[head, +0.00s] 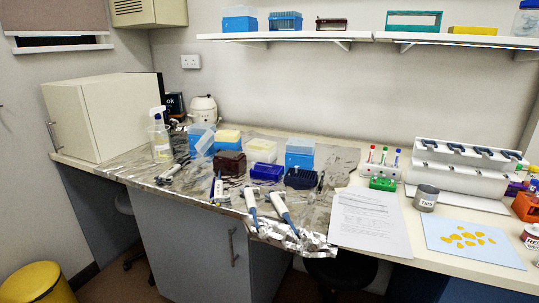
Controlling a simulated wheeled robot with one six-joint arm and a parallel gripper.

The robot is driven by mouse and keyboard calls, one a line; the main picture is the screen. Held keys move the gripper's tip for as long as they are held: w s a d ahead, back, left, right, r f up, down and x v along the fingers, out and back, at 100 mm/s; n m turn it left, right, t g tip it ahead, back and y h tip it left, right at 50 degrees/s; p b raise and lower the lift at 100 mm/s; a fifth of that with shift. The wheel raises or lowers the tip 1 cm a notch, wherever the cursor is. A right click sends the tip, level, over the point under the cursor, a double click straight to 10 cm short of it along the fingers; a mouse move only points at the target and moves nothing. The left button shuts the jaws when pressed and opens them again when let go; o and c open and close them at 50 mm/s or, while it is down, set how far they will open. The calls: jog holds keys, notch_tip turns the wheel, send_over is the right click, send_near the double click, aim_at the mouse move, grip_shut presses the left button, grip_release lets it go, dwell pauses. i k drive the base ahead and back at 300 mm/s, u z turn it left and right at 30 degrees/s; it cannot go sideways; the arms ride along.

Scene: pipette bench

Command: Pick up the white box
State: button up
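A small white or cream box (263,150) stands on the foil-covered part of the bench, near its middle. A blue box with a clear lid (299,153) is just right of it, and a dark brown box (230,163) is close on its left. A dark blue rack (266,172) sits in front of it and covers part of its lower front. A second cream-topped blue box (228,138) stands behind to the left. My gripper is not in the head view.
Pipettes (284,212) lie at the foil's front edge. A spray bottle (159,135) and large cream cabinet (103,117) stand left. Papers (371,221), a tin (426,197) and a pipette stand (461,170) are right. A shelf (355,37) hangs above. A yellow bin (40,283) is on the floor.

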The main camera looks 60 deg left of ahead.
aim_at(254, 157)
jog(key=u, duration=2.65)
jog(key=i, duration=2.2)
jog(key=z, duration=0.55)
